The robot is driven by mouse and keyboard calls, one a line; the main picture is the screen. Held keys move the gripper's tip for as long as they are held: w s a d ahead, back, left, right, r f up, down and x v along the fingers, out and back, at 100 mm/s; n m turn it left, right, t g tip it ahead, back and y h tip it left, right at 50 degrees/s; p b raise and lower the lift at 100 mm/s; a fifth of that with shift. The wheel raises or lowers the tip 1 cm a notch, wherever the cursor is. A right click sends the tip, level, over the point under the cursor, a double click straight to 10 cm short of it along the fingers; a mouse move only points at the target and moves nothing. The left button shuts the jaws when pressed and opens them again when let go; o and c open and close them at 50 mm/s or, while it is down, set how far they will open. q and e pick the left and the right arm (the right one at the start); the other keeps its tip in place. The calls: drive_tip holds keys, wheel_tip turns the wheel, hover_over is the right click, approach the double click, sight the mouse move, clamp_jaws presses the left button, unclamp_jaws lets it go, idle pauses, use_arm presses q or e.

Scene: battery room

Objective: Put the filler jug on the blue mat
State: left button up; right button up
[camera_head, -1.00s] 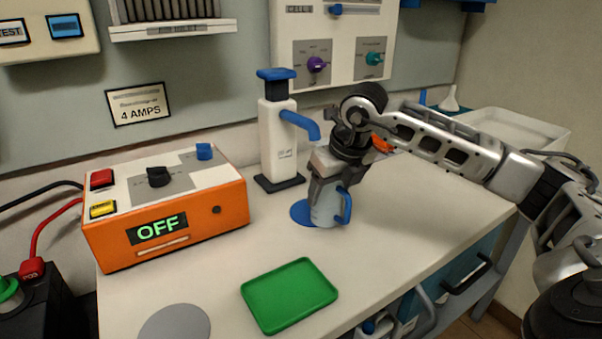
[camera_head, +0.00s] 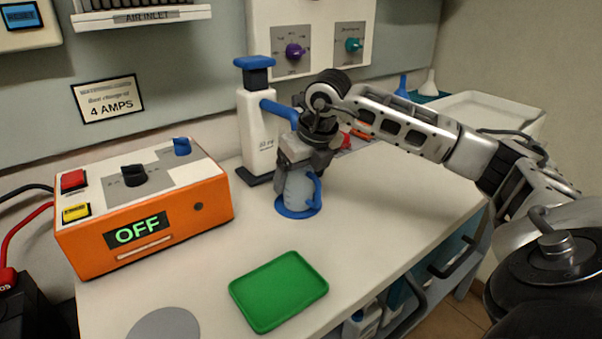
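The filler jug (camera_head: 297,191), pale blue-grey with a blue handle on its right side, stands upright on the round blue mat (camera_head: 286,209). The mat's rim shows around the jug's base. My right gripper (camera_head: 302,163) is directly above the jug, pointing down, with its fingers at the jug's upper part. The jug's top is hidden behind the gripper. I cannot tell whether the fingers press on the jug or stand apart from it. My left gripper is out of view.
A white pump bottle (camera_head: 257,135) with a blue spout stands just behind the jug. An orange charger (camera_head: 150,212) reading OFF is at left. A green tray (camera_head: 279,290) and a grey disc (camera_head: 165,325) lie in front.

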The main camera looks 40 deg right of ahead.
drive_tip(key=shift+r, duration=0.1)
drive_tip(key=shift+r, duration=0.3)
drive_tip(key=p+v, duration=0.1)
drive_tip(key=v, duration=0.9)
drive_tip(key=shift+s+r, duration=0.15)
drive_tip(key=shift+r, duration=0.1)
drive_tip(key=shift+s+r, duration=0.2)
drive_tip(key=shift+r, duration=0.25)
